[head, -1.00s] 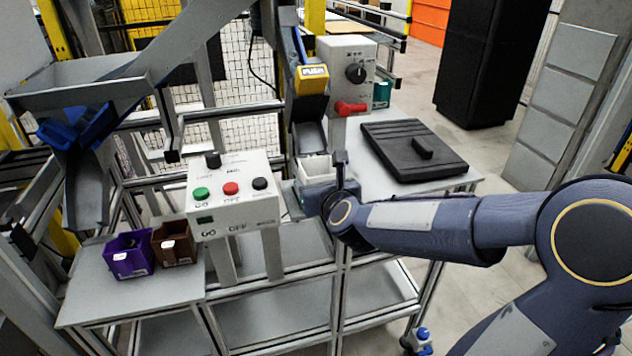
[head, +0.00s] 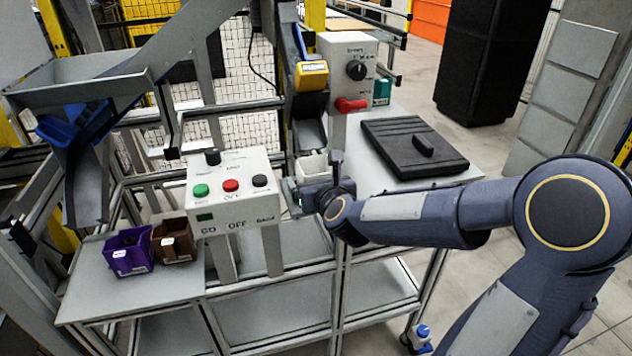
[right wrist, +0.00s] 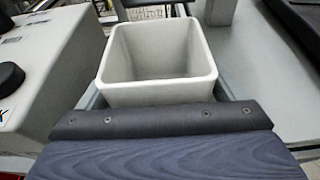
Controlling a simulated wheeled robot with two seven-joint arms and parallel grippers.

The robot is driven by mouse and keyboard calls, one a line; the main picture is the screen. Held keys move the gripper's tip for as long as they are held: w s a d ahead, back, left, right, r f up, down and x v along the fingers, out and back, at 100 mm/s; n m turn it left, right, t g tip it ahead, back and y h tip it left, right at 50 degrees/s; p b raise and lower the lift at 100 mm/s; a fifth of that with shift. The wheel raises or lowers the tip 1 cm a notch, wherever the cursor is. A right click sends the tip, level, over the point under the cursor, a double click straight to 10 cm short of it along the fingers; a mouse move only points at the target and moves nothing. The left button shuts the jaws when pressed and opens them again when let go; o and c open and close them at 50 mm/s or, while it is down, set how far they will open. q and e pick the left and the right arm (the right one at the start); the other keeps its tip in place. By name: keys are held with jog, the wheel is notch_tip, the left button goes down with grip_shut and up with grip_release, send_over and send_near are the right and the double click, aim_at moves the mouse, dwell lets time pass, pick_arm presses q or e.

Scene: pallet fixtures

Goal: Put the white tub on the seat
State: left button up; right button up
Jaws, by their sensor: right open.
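The white tub (head: 311,167) is upright and empty, just right of the control box in the head view. In the right wrist view the tub (right wrist: 160,92) is straight ahead, its opening facing up, with grey edges (right wrist: 94,101) low on both sides of it. My right gripper (head: 318,187) is open at the near side of the tub. Its dark front edge (right wrist: 160,121) hides the tub's lower part, so I cannot tell whether the fingers touch it. The seat cannot be told clearly from the grey support around the tub. My left gripper is not in view.
A white control box (head: 234,190) with buttons stands left of the tub. A chute (head: 307,115) with a yellow-topped part comes down behind it. A second box (head: 345,75) with a red handle stands behind. A black lidded case (head: 413,148) lies right; purple (head: 128,252) and brown (head: 174,241) bins stand left.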

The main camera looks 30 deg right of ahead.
jog(key=shift+r, duration=0.1)
jog(key=shift+r+p, duration=0.3)
jog(key=shift+p, duration=0.15)
jog(key=v, duration=1.2)
jog(key=s+a+f+m+g+y, duration=0.3)
jog(key=s+m, duration=0.6)
jog(key=m, duration=0.8)
jog(key=s+a+f+m+g+y, duration=0.4)
jog(key=s+m, duration=0.5)
jog(key=m, duration=0.9)
notch_tip(320, 180, down, 2)
jog(key=shift+a+f+g, duration=0.2)
jog(key=shift+a+g, duration=0.6)
jog(key=shift+a, duration=0.25)
